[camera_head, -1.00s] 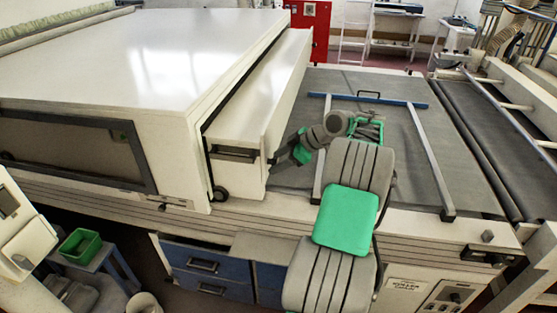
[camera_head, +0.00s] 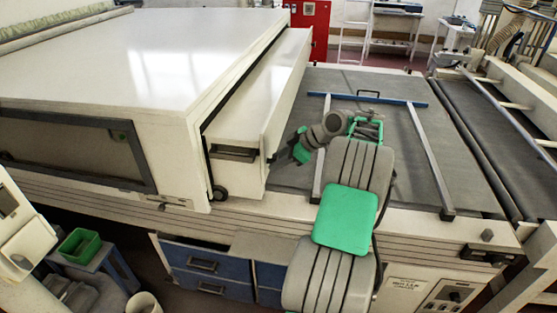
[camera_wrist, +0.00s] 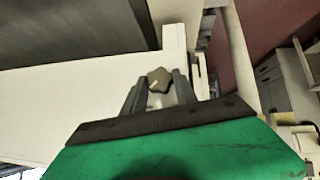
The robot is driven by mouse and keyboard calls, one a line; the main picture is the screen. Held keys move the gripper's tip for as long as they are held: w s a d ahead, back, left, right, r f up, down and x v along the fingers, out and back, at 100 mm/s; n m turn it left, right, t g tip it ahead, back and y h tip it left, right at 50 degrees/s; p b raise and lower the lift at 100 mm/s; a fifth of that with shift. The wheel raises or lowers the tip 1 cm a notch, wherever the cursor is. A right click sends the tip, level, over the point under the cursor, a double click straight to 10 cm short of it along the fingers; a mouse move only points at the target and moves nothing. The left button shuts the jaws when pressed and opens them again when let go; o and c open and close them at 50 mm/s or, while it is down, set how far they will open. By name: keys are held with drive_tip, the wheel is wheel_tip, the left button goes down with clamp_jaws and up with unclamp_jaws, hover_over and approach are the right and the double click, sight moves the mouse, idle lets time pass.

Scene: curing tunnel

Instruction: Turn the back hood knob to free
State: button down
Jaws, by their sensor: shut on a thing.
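The back hood knob (camera_wrist: 159,80) is a small dark lobed knob with a light pointer mark, in the upper middle of the wrist view. It stands at the edge of a white hood panel (camera_wrist: 75,103). My gripper (camera_wrist: 158,86) is shut on it, one dark finger on each side. In the head view my gripper (camera_head: 283,157) is beside the right end face of the white hood extension (camera_head: 262,97). The knob is hidden there.
The large white hood (camera_head: 140,60) fills the left. A grey belt bed (camera_head: 390,145) lies to the right, with a blue-and-grey frame (camera_head: 430,155) on it. Blue drawers (camera_head: 205,270) are below, and a green bin (camera_head: 80,243) is at the lower left.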

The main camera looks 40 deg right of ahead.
drive_tip(key=shift+f, duration=0.1)
drive_tip(key=n+t+h+b, duration=0.2)
drive_tip(key=n+t+b, duration=0.1)
drive_tip(key=b, duration=1.4)
drive_tip(key=f+n+t+h+b, duration=0.1)
drive_tip(key=n+t+h+b, duration=0.1)
drive_tip(key=b, duration=1.6)
drive_tip(key=n+t+h+b, duration=0.2)
drive_tip(key=n+t+b, duration=0.2)
drive_tip(key=b, duration=1.3)
drive_tip(key=shift+s+a+f+n+t+h+b, duration=0.15)
drive_tip(key=shift+a+t+h+b, duration=0.05)
drive_tip(key=shift+t, duration=0.3)
drive_tip(key=shift+s+a+f+n+t+h+b, duration=0.1)
drive_tip(key=shift+s+a+n+t+h+b, duration=0.1)
drive_tip(key=shift+t, duration=0.3)
drive_tip(key=shift+r, duration=0.1)
drive_tip(key=c, duration=1)
unclamp_jaws()
drive_tip(key=shift+o, duration=0.2)
